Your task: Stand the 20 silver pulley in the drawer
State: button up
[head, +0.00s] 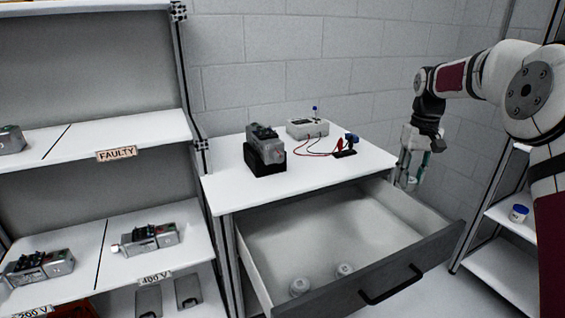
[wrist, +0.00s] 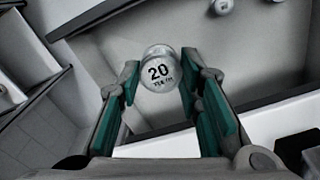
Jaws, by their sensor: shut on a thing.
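The silver pulley (wrist: 159,70) marked "20 TEETH" sits between the green-padded fingertips of my gripper (wrist: 158,85) in the wrist view, its numbered face toward the camera. My gripper (head: 411,165) is shut on it. In the head view the gripper hangs beside the right side of the open drawer, near the table's right end, and the pulley shows small between its fingers. The drawer (head: 300,235) is pulled out, with a pale floor and a grey front. Two light round pulleys, (head: 299,287) and (head: 345,270), stand inside near its front.
The white tabletop (head: 330,172) above the drawer holds a device on a black block (head: 265,150), a white box (head: 307,128) and a blue clamp with red leads (head: 347,145). Shelves with devices stand left. Another shelf with a white-and-blue jar (head: 518,213) stands right. Most of the drawer floor is clear.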

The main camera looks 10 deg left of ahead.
jog(key=shift+f, duration=0.15)
jog(key=shift+f+b, duration=4.35)
jog(key=shift+f, duration=7.8)
jog(key=shift+f, duration=0.35)
jog(key=shift+f+b, duration=0.65)
jog(key=shift+f, duration=0.45)
